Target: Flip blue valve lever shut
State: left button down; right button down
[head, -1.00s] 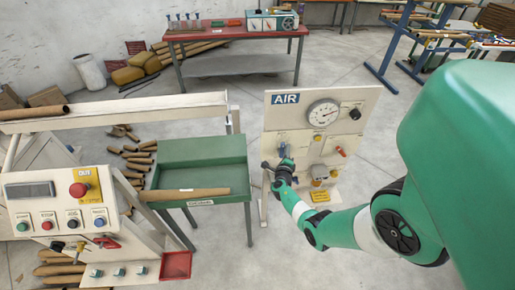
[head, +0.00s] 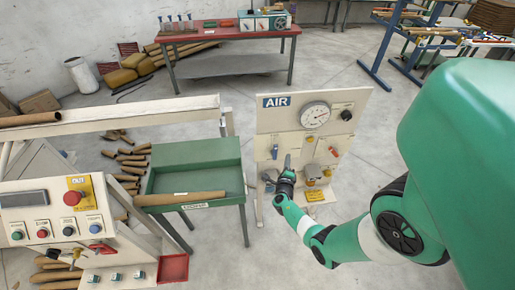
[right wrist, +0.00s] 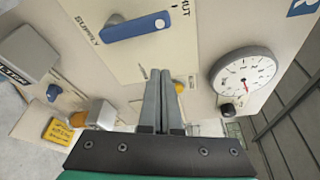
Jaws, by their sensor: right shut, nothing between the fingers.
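The blue valve lever (head: 275,152) is on the upright AIR panel (head: 318,99), below and left of the gauge, and stands roughly vertical in the head view. In the right wrist view the lever (right wrist: 136,27) lies across the top, one end near lettering that ends in "UT", beside the word SUPPLY. My right gripper (head: 288,158) is shut and empty in front of the panel. In the right wrist view its fingertips (right wrist: 160,72) are below the lever in the picture and look apart from it. My left gripper is out of view.
A round gauge (head: 314,115), a black knob (head: 346,115) and a red-orange handle (head: 334,151) share the panel. A yellow knob (right wrist: 179,87) shows just beyond my fingers. A green tray table (head: 196,153) stands left of the panel. Open floor lies behind the panel.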

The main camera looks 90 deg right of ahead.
jog(key=shift+w+a+p, duration=0.2)
jog(key=shift+a+p, duration=0.1)
jog(key=shift+a, duration=2)
